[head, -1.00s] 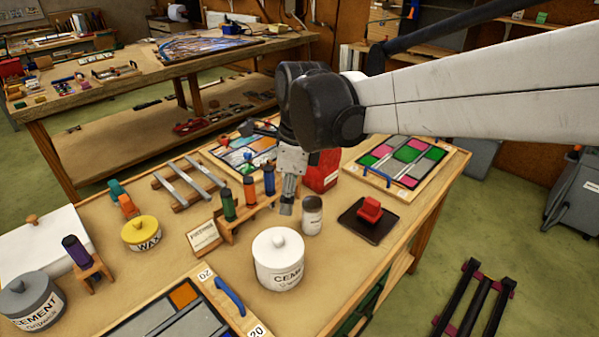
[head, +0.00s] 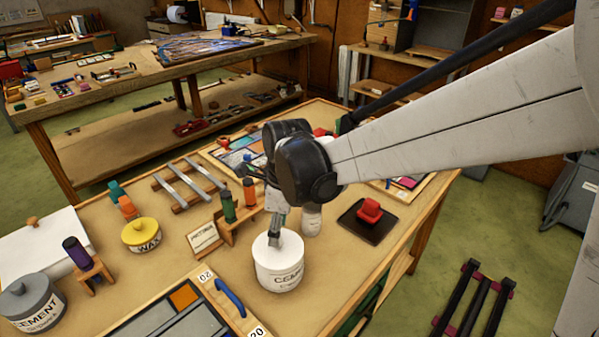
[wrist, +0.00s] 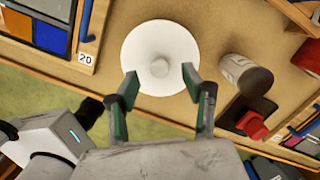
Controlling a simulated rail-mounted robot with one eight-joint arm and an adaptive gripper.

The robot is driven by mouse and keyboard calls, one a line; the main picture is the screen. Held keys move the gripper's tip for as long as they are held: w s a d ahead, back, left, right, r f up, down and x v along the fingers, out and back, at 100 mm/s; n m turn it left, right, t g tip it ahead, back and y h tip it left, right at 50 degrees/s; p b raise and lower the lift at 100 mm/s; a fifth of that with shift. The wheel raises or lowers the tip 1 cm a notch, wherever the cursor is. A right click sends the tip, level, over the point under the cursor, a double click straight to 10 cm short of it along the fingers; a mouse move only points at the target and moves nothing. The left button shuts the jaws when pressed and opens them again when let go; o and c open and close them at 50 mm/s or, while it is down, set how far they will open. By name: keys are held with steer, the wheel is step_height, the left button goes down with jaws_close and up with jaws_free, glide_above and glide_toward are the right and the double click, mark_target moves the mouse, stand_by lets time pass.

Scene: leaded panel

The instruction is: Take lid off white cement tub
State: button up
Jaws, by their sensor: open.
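The white cement tub (head: 279,275) stands upright on the near part of the workbench, with its lid (head: 263,250) on. In the wrist view the round white lid (wrist: 140,50) and its knob (wrist: 160,68) show from above. My gripper (head: 280,238) is over the tub, pointing down. In the wrist view my open gripper (wrist: 167,83) has its two green-lined fingers apart, with the fingertips over the near part of the lid, on either side of the knob's line. The fingers hide part of the lid in the head view. I cannot tell whether they touch it.
A jar (head: 311,220) stands close behind the tub. A red block on a dark plate (head: 357,227) lies to the right. A bottle rack (head: 236,232) and a yellow wax tub (head: 141,236) are to the left. A framed panel with a blue handle (head: 229,297) lies in front.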

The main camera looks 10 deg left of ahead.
step_height(320, 180, down, 4)
steer(key=shift+a+f, duration=0.15)
jaws_close()
stand_by(0.3)
steer(key=shift+r, duration=0.2)
